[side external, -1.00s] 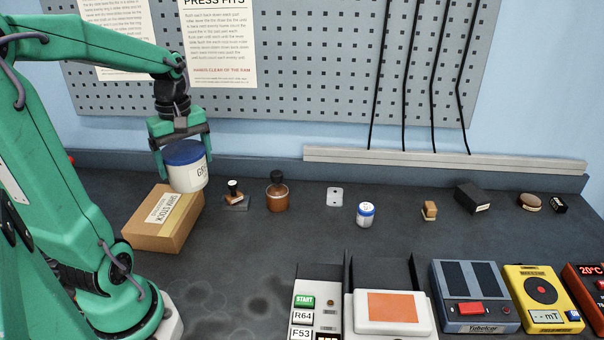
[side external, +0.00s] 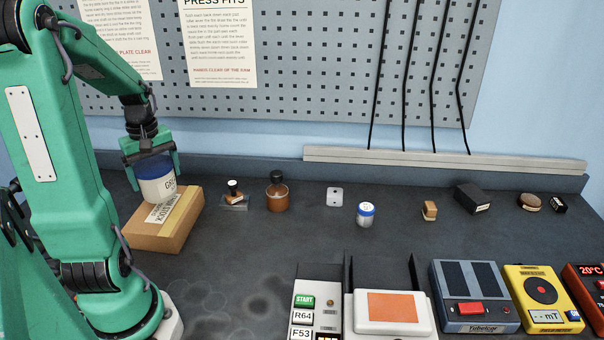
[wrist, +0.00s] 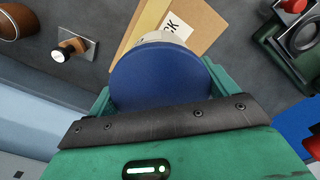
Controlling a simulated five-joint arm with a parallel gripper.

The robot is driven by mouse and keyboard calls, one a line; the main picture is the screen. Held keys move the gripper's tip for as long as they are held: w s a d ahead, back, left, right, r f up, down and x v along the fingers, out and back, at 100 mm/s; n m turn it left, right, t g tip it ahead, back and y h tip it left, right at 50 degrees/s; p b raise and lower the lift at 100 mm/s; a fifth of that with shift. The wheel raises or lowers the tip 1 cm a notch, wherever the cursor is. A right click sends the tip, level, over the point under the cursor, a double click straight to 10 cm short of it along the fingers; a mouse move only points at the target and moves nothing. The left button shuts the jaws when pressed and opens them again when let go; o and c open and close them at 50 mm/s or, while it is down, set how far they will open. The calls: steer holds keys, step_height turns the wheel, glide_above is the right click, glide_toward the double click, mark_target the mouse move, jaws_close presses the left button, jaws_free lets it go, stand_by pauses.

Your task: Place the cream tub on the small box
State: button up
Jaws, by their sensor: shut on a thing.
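The cream tub (side external: 158,188) is a white tub with a blue lid and a printed label. My gripper (side external: 150,160) is shut on it near the lid and holds it upright. The tub is at the top of the small box (side external: 165,237), a brown cardboard box with a white label, towards its back left part. I cannot tell if the tub's base touches the box. In the wrist view the blue lid (wrist: 160,78) fills the space between the jaws, with the box (wrist: 205,25) behind it.
A stamp (side external: 234,195) and a brown jar (side external: 277,193) stand right of the box. Instruments, including a blue-grey unit (side external: 473,297), line the front right. The pegboard (side external: 300,70) is behind.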

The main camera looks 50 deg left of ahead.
steer(key=shift+s+a+f, duration=0.1)
steer(key=shift+a, duration=0.15)
steer(key=shift+f, duration=0.1)
steer(key=shift+f, duration=1.9)
steer(key=shift+f, duration=0.1)
steer(key=o, duration=1.2)
steer(key=shift+f, duration=0.1)
steer(key=shift+o, duration=0.2)
step_height(320, 180, up, 12)
steer(key=shift+r, duration=0.2)
